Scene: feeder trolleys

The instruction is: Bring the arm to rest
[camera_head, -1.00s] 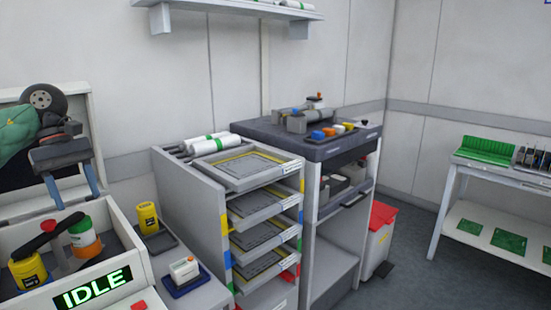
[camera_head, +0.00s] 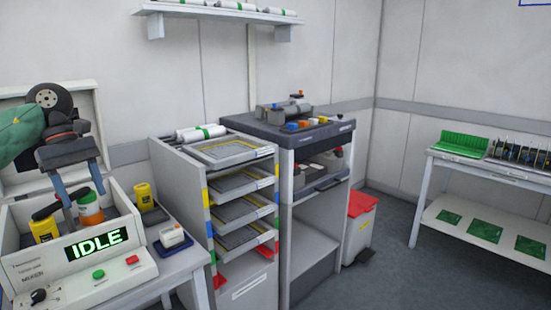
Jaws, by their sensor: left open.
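My left gripper (camera_head: 82,198) hangs fingers-down from my arm at the left of the head view. Its two blue fingers are spread apart with nothing held between them. It appears over the open box of a white mixer (camera_head: 25,222) with a lit green IDLE display (camera_head: 97,243). Behind and below the fingers in the picture are a jar with an orange and green body (camera_head: 90,208) and a yellow container (camera_head: 44,229). I cannot tell the exact height of the fingertips above them. My right gripper is not in view.
A yellow container (camera_head: 144,195) and a small white device on a blue base (camera_head: 173,238) stand right of the mixer. A tray rack (camera_head: 173,176), a grey trolley (camera_head: 262,131) and a red-lidded bin (camera_head: 361,226) follow. Open floor (camera_head: 380,280) lies at the lower right.

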